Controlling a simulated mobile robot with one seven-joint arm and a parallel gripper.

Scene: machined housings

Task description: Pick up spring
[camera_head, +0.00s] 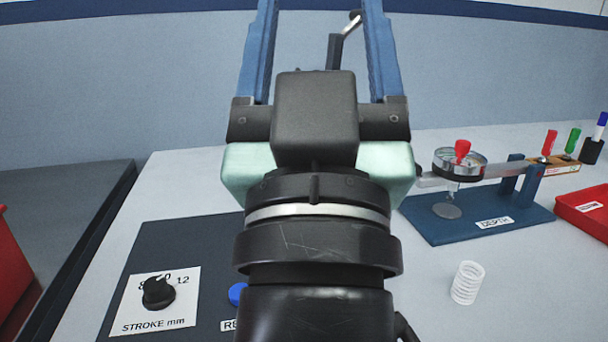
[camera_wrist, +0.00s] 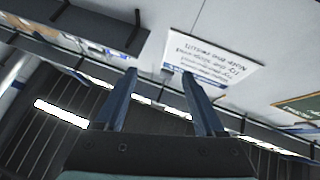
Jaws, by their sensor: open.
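The spring (camera_head: 467,283) is a white coil standing upright on the light grey table, at the lower right of the head view. My gripper (camera_head: 318,10) is raised in the middle of the head view, with its two blue fingers pointing up and wide apart. It is open, with nothing between the fingers, and well away from the spring. The wrist view shows the same open fingers (camera_wrist: 162,75) against a wall and ceiling area. The spring does not show in the wrist view.
Right of my arm stands a blue depth gauge stand (camera_head: 480,218) with a dial. A red tray (camera_head: 585,212) and a pen holder (camera_head: 560,170) lie further right. A dark panel with a stroke knob (camera_head: 158,292) is at the left. The table around the spring is clear.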

